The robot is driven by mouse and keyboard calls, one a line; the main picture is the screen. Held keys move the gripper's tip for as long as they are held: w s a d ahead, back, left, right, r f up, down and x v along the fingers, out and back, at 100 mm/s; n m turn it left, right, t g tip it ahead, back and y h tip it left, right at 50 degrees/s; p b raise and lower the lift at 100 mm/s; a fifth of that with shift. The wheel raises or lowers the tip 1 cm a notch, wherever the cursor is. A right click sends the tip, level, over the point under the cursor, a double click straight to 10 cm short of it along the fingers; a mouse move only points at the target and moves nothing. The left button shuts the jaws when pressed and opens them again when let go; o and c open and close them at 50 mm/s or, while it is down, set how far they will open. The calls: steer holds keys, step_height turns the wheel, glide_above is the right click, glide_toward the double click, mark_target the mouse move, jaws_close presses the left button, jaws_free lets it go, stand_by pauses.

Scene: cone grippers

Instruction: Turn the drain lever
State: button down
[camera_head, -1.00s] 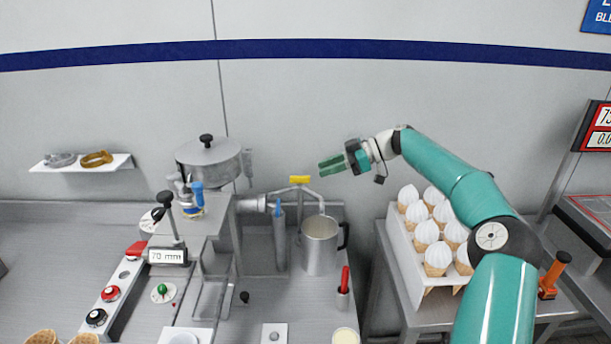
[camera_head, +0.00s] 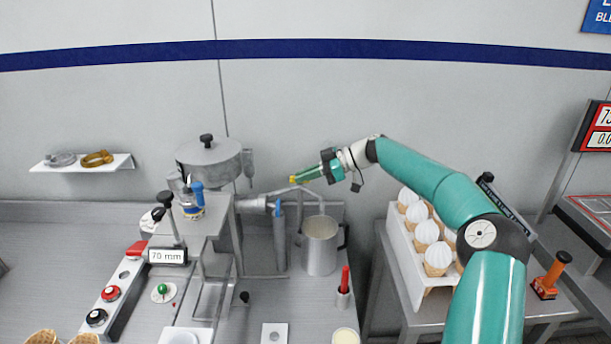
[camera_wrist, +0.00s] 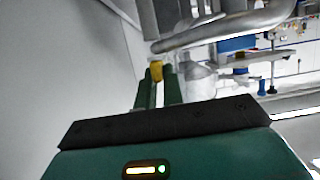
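In the wrist view the yellow handle (camera_wrist: 156,71) shows between the fingertips of my gripper (camera_wrist: 159,82). The fingers stand apart, with a gap between them. I cannot tell whether either finger touches the handle.
The metal jug (camera_head: 320,246) stands below the pipe (camera_head: 312,193). The steel machine with a round lidded hopper (camera_head: 209,163) is to the left. A white rack (camera_head: 403,258) of filled cones stands under my arm at the right.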

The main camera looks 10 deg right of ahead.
steer(key=shift+s+m+t, duration=0.1)
steer(key=shift+m+t, duration=0.4)
steer(key=m+t+h, duration=0.1)
steer(key=m+t, duration=0.1)
steer(key=m+t+h, duration=0.2)
steer(key=s+m+t+h, duration=0.1)
steer(key=m+t+h, duration=0.1)
steer(key=m+t, duration=0.1)
steer(key=shift+a, duration=0.25)
steer(key=m+h, duration=0.1)
steer(key=m+t+h, duration=0.1)
steer(key=m+h, duration=0.1)
steer(key=m+t+h, duration=0.1)
steer(key=shift+a+m+h, duration=0.3)
steer(key=shift+m+h, duration=0.1)
steer(key=shift+a+r+m+t+h, duration=0.15)
steer(key=shift+m+t+h, duration=0.1)
steer(key=shift+m+h, duration=0.35)
steer(key=shift+a+f+m+t+h, duration=0.1)
steer(key=shift+m+t+h, duration=0.15)
steer(key=shift+m+h, duration=0.3)
steer(key=shift+a+m+h, duration=0.1)
steer(key=shift+m+h, duration=0.35)
steer(key=shift+h, duration=0.2)
steer(key=shift+m+h, duration=0.7)
steer(key=shift+h, duration=0.1)
